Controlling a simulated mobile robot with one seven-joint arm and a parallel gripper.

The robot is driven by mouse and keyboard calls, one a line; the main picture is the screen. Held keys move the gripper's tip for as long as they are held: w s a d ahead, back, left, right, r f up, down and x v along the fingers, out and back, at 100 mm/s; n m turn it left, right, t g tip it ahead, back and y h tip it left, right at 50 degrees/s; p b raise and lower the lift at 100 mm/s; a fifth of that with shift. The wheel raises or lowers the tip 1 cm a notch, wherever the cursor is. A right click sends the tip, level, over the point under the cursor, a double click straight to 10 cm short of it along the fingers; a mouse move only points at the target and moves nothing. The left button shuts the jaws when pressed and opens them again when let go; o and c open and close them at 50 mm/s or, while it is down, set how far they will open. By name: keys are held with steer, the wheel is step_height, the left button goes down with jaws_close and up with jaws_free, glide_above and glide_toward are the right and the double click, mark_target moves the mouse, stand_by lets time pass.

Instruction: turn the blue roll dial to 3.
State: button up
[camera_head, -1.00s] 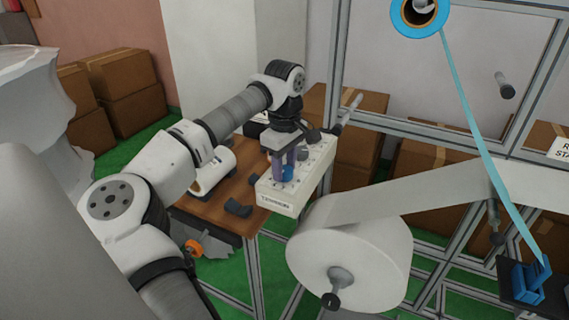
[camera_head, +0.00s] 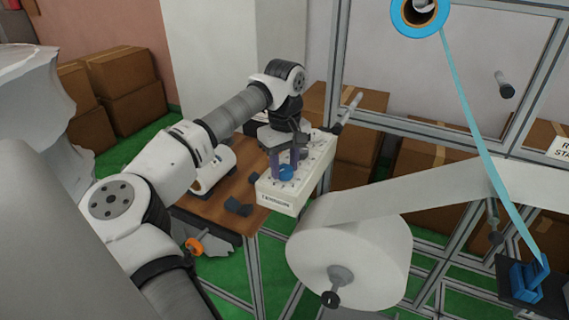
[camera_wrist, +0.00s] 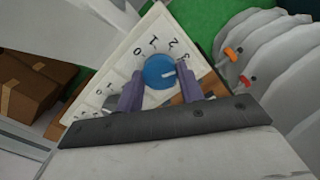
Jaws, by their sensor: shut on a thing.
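The blue roll dial (camera_head: 286,174) is on the white panel box (camera_head: 276,200) labelled TENSION. In the wrist view the blue dial (camera_wrist: 157,68) is a round knob with a white mark pointing right, near the printed 3. The numbers 0, 1, 2 and 3 run around its far side. My gripper (camera_wrist: 160,76) has its two purple fingers on either side of the dial, shut on it. In the head view my gripper (camera_head: 284,170) stands over the panel, fingers pointing down. The finger contacts are partly hidden.
A wooden table (camera_head: 222,208) carries the panel, a white roll (camera_head: 214,172) and a dark small block (camera_head: 238,207). A large white roll (camera_head: 350,250) hangs close at the panel's right front. Metal frame bars and a blue tape roll (camera_head: 420,14) are to the right.

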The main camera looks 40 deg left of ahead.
mark_target(286, 169)
steer(key=o, duration=1)
step_height(286, 169, up, 14)
steer(key=shift+f+b, duration=0.1)
steer(key=shift+b, duration=0.95)
steer(key=shift+d, duration=0.1)
